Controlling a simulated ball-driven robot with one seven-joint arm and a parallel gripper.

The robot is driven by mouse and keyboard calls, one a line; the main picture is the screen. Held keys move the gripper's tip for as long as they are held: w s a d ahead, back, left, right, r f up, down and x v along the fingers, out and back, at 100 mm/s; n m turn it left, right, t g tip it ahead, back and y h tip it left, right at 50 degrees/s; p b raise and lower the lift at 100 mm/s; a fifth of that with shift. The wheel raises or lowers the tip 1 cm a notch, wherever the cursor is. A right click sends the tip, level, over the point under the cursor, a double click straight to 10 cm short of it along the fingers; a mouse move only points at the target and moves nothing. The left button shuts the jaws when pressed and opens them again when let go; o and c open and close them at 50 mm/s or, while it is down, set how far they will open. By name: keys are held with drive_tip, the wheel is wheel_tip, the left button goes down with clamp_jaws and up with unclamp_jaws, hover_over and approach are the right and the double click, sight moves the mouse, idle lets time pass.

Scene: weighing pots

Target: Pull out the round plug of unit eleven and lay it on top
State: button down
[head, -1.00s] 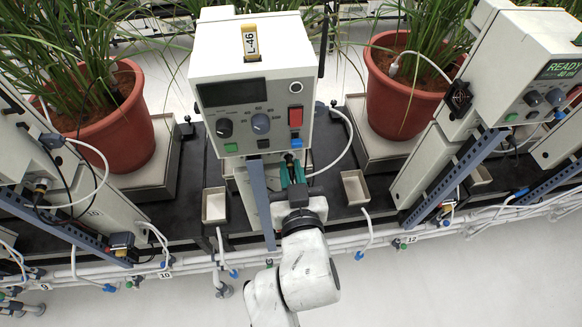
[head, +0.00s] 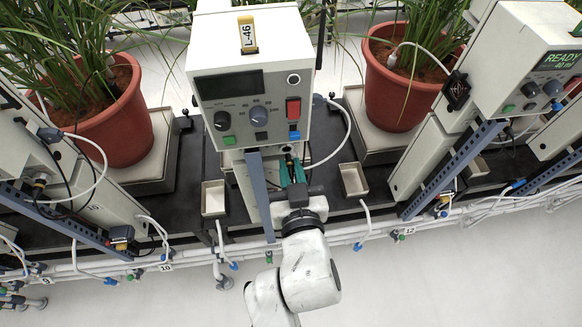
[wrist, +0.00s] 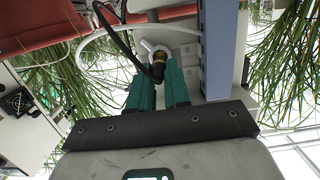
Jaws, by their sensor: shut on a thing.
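The middle unit (head: 251,100), between the pipe labels 10 and 12, is a white box with a dark screen, knobs and colored buttons; its own number is not visible. My gripper (head: 293,170) is low in front of it, beside the blue-grey post. In the wrist view, my gripper's green fingers (wrist: 160,76) are closed on the round plug (wrist: 157,69), a black body with a brass collar and a black cable running up left. A pale ring shows just behind the plug. I cannot tell whether the plug is still seated in its socket.
A blue-grey post (head: 259,195) stands close left of my gripper. Small white trays (head: 213,198) (head: 353,180) sit on the dark bench either side. A white hose loops right of the unit.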

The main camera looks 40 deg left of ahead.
drive_tip(key=v, duration=0.1)
drive_tip(key=p+v, duration=0.1)
drive_tip(key=shift+s+d+r, duration=0.2)
drive_tip(key=shift+d+r, duration=0.05)
drive_tip(key=shift+r, duration=0.1)
idle(1.3)
